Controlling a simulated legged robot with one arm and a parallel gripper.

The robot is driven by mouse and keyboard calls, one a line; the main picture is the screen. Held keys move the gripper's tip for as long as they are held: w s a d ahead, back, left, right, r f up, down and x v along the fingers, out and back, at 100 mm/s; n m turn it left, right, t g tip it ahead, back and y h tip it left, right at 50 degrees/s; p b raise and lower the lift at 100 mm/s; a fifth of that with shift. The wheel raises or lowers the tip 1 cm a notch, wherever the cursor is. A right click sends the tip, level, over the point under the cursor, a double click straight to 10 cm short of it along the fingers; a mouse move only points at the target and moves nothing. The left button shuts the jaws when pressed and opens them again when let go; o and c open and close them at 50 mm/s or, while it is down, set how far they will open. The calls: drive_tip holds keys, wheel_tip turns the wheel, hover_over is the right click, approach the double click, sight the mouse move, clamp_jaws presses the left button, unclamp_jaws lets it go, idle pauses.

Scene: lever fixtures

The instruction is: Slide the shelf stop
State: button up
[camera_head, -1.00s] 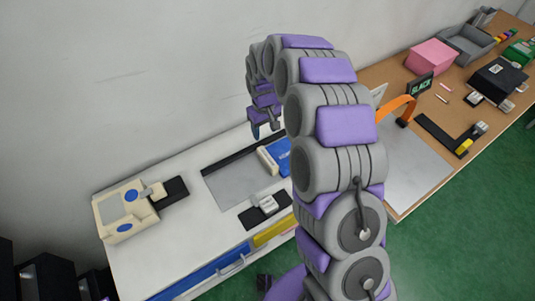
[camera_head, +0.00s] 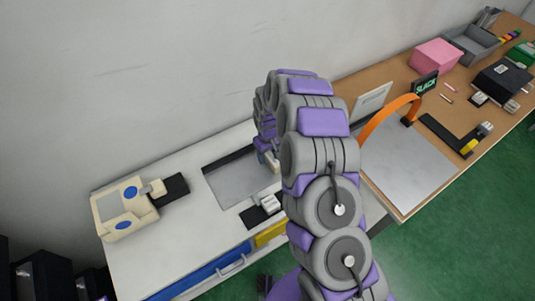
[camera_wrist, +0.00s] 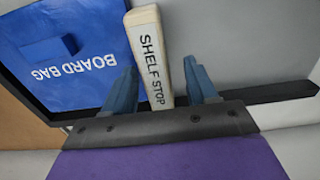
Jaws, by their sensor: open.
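The shelf stop (camera_wrist: 145,28) is an off-white bar with its name in dark letters, seen in the wrist view. It stands between the two blue fingers of my gripper (camera_wrist: 160,72). The fingers are open, one on each side, with a visible gap on the right; whether the left finger touches it I cannot tell. The bar's near end is hidden behind the gripper's dark edge. In the head view my arm hides most of it, and only a small pale end (camera_head: 272,162) shows by the gripper.
A blue board bag (camera_wrist: 75,65) lies just left of the shelf stop in the wrist view. A grey panel (camera_head: 232,182) with a dark edge lies beneath. A cream device (camera_head: 122,210) sits on the left. An orange arch (camera_head: 385,115) stands right of my arm.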

drive_tip(key=shift+d, duration=0.6)
drive_tip(key=shift+a, duration=0.55)
drive_tip(key=c, duration=0.7)
drive_tip(key=shift+d, duration=0.25)
clamp_jaws()
